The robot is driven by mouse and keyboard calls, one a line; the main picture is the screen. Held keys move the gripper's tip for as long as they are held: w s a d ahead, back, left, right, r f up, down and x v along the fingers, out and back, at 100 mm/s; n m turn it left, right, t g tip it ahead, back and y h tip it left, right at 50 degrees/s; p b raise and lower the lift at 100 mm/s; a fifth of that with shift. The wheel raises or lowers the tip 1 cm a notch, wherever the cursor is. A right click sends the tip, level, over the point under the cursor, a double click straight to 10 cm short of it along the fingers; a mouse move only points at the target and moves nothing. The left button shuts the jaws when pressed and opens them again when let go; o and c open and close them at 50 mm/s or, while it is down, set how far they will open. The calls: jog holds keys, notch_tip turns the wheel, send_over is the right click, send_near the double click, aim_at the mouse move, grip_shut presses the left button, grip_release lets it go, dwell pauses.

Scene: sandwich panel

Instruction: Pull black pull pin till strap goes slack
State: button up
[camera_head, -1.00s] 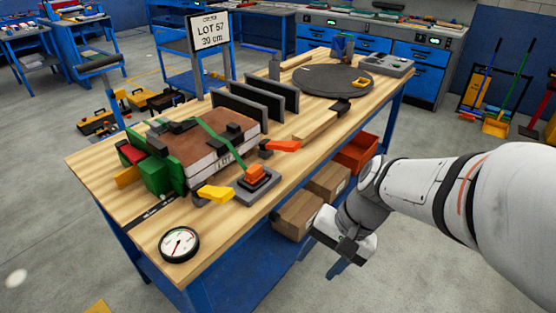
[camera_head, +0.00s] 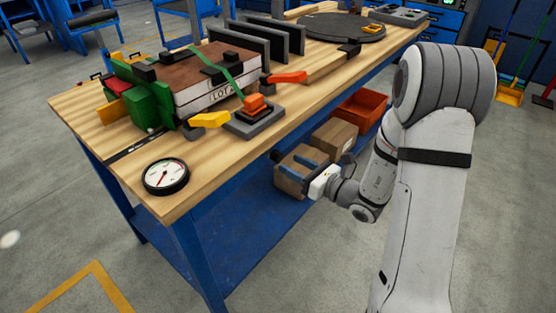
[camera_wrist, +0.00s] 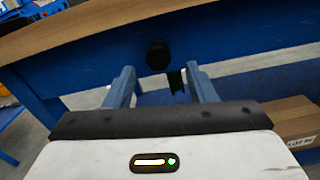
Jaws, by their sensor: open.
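A round black knob (camera_wrist: 157,56), which looks like the pull pin, sticks out of the blue rail under the table edge in the wrist view. A small dark knob (camera_head: 275,156) shows below the bench edge in the head view. My gripper (camera_wrist: 162,80) is open and empty, its two blue fingers apart, with the knob ahead between them and not held. In the head view my gripper (camera_head: 293,166) is low beside the bench's front side. The green strap (camera_head: 218,67) runs over the brown-topped panel stack (camera_head: 190,72) and looks taut.
The wooden bench top (camera_head: 185,195) overhangs above my gripper. A black-rimmed dial gauge (camera_head: 166,176), a yellow handle (camera_head: 210,119) and an orange handle (camera_head: 287,77) lie near its front edge. Cardboard boxes (camera_head: 334,139) and an orange bin (camera_head: 362,113) stand on the lower shelf.

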aim_at(280, 158)
jog(key=x, duration=0.6)
jog(key=shift+c, duration=0.2)
grip_shut()
